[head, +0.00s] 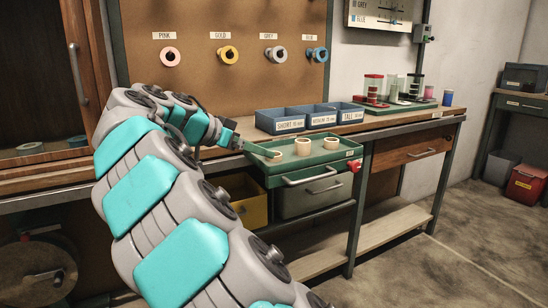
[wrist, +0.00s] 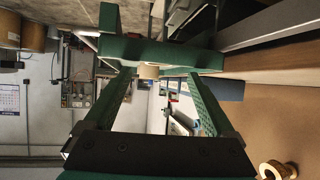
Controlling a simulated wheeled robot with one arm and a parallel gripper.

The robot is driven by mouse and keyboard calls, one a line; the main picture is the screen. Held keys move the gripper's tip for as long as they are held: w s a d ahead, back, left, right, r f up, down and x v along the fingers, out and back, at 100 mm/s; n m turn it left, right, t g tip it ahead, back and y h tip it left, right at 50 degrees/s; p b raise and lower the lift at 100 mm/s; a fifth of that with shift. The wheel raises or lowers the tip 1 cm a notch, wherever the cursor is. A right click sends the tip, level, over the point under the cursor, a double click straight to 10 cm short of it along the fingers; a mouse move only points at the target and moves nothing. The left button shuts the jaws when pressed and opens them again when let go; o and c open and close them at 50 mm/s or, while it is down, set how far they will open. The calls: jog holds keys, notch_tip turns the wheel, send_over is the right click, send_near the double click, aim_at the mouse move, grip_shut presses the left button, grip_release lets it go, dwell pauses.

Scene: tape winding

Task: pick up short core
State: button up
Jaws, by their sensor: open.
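Several cream ring-shaped cores stand on the green tray (head: 348,153) in the head view. The leftmost core (head: 272,156) looks lowest, and the middle core (head: 303,147) looks taller. Another core (head: 330,142) is at the right. I take the leftmost one as the short core, though its height is hard to judge. My gripper (head: 238,143) is open and empty, above the tray's left edge and left of the leftmost core, apart from it. In the wrist view the open gripper (wrist: 160,76) shows two spread fingers. A small cream piece (wrist: 148,71) appears beyond them, partly hidden.
Blue bins labelled short (head: 290,125), medium (head: 323,121) and tall (head: 351,116) stand behind the tray. Tape rolls (head: 228,54) hang on the pegboard.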

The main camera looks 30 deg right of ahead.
aim_at(267, 161)
jog(key=x, duration=0.4)
jog(key=shift+s+d, duration=0.1)
jog(key=shift+d, duration=0.1)
jog(key=c, duration=1.4)
jog(key=shift+r, duration=0.1)
